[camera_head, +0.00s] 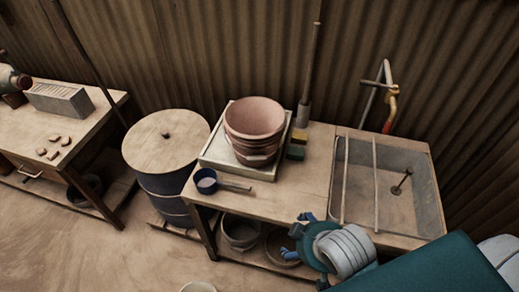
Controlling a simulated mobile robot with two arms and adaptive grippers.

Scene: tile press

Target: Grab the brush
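A long-handled tool (311,66), which looks like the brush, stands nearly upright against the corrugated wall. Its wider lower end (303,115) is at the back of the bench, just right of the stacked pots. My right gripper (296,235) is at the bench's front edge, low in the view, well in front of the brush and apart from it. Its blue fingers look spread, with nothing seen between them. My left gripper is not in view.
A lidded drum (166,142) stands left. The bench's middle is clear.

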